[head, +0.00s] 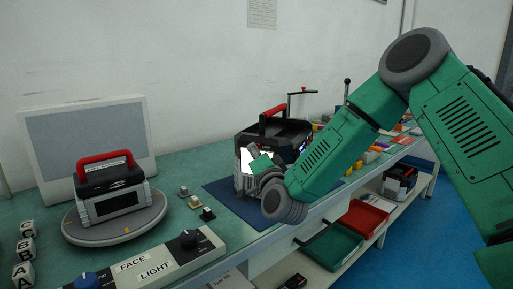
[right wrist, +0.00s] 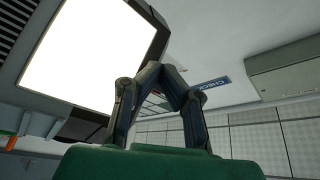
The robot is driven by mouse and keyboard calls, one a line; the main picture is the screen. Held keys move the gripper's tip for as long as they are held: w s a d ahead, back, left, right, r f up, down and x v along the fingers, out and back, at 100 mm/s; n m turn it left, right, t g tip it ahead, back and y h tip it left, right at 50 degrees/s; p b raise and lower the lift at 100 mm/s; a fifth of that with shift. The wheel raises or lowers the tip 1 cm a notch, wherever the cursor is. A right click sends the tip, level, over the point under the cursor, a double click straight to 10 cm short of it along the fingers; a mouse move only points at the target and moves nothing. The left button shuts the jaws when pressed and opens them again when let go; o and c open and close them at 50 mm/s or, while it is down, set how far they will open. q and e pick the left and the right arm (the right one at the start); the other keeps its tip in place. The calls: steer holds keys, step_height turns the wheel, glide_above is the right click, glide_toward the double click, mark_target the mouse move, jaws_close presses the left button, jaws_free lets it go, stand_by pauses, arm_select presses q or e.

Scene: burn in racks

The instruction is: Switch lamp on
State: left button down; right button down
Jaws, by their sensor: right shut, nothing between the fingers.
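A black box lamp (head: 291,132) with a red handle stands on a dark blue mat at the middle of the bench. Its front panel shows bright white, and a large bright panel (right wrist: 95,45) fills the upper left of the right wrist view. My right gripper (head: 255,150) is in front of the lamp and partly covers it. In the right wrist view its fingertips (right wrist: 165,68) meet, with nothing between them, near the panel's right edge. I cannot tell whether they touch the lamp. No switch is clearly visible on it. My left gripper is not in view.
A similar box with a red handle (head: 108,175) and a dark panel sits on a round turntable (head: 75,232) at left. A control box (head: 150,264) marked FACE and LIGHT has a black and a blue knob. Small blocks stand between. Red (head: 362,219) and green (head: 331,246) trays lie below.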

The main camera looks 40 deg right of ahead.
steer(key=shift+s+a, duration=0.1)
steer(key=shift+a, duration=0.25)
steer(key=shift+s+a+b, duration=0.15)
steer(key=shift+s+a, duration=0.35)
steer(key=shift+a, duration=0.35)
steer(key=shift+s+a+b, duration=0.1)
steer(key=shift+s+a, duration=0.35)
steer(key=shift+a, duration=0.45)
steer(key=shift+s+a+b, duration=0.15)
steer(key=shift+s+a, duration=0.35)
steer(key=shift+a, duration=0.35)
steer(key=s+a+b, duration=0.1)
steer(key=s+a, duration=0.3)
steer(key=a, duration=0.3)
